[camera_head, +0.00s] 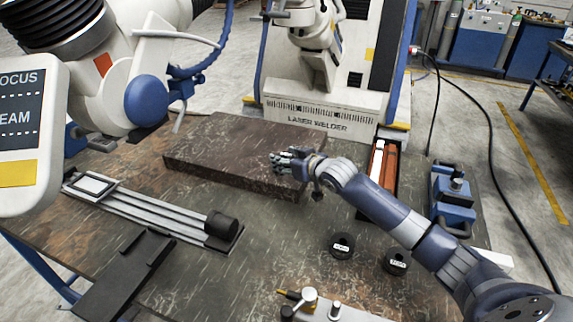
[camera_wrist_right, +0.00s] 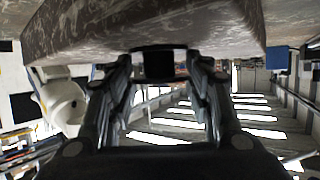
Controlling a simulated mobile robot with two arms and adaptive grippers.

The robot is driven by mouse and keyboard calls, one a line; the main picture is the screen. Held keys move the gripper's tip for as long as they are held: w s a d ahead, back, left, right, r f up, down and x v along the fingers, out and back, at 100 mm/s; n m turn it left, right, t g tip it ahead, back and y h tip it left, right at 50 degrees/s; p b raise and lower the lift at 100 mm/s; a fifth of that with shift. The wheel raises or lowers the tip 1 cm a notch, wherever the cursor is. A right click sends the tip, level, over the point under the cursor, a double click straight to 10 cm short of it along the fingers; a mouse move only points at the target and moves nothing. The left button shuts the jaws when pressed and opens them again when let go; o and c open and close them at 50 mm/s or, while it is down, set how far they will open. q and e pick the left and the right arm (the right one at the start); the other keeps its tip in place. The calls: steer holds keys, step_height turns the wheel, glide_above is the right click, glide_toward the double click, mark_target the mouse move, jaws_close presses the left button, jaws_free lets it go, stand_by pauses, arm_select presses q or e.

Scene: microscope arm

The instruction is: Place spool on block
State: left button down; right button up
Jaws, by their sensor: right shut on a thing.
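The block (camera_head: 222,150) is a large, low, dark brown marbled slab on the worktable, left of center in the head view. It fills the top of the right wrist view (camera_wrist_right: 150,25). My right gripper (camera_head: 290,163) reaches in from the right and is at the block's right end. In the wrist view the right fingers (camera_wrist_right: 158,75) are shut on a small black thing, likely a spool (camera_wrist_right: 158,62). Whether it touches the block cannot be told. My left gripper is not in view.
A laser welder (camera_head: 325,118) stands behind the block. A white jointed machine arm (camera_head: 100,85) hangs over the left side. A slide rail (camera_head: 150,212) lies front left, an orange tray (camera_head: 383,165) and a blue fixture (camera_head: 453,200) to the right.

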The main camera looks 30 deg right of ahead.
steer(key=o, duration=1.1)
steer(key=shift+o, duration=0.2)
steer(key=shift+s+r, duration=0.1)
steer(key=shift+r, duration=0.05)
steer(key=v, duration=1.2)
